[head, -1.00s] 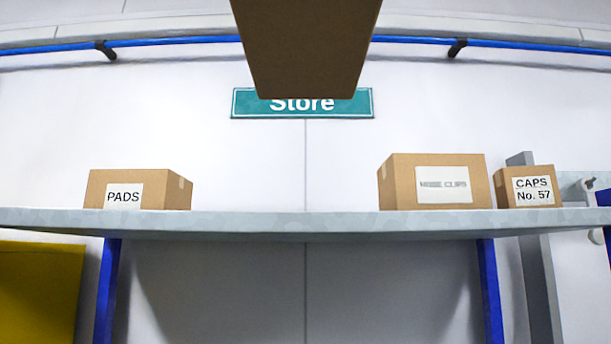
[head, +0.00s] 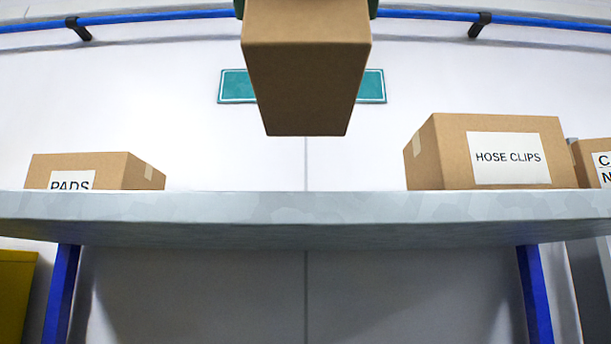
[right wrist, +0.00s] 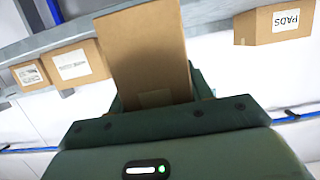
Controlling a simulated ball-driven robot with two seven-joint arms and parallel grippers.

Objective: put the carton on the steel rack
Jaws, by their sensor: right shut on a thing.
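A plain brown carton (head: 305,75) hangs at the top middle of the head view, in front of the wall and above the shelf's edge in the picture. My right gripper (right wrist: 158,92) is shut on this carton; its green fingers lie on both sides of the carton in the right wrist view. Only small green parts of it show at the top of the head view. The steel rack (head: 306,220) has a grey shelf on blue uprights and spans the head view. My left gripper is not in view.
On the shelf, the PADS box (head: 82,170) stands at left. The HOSE CLIPS box (head: 508,155) stands at right, with another labelled box (head: 594,160) beyond it, cut by the frame. The shelf between PADS and HOSE CLIPS is free. A green sign (head: 236,87) hangs behind the carton.

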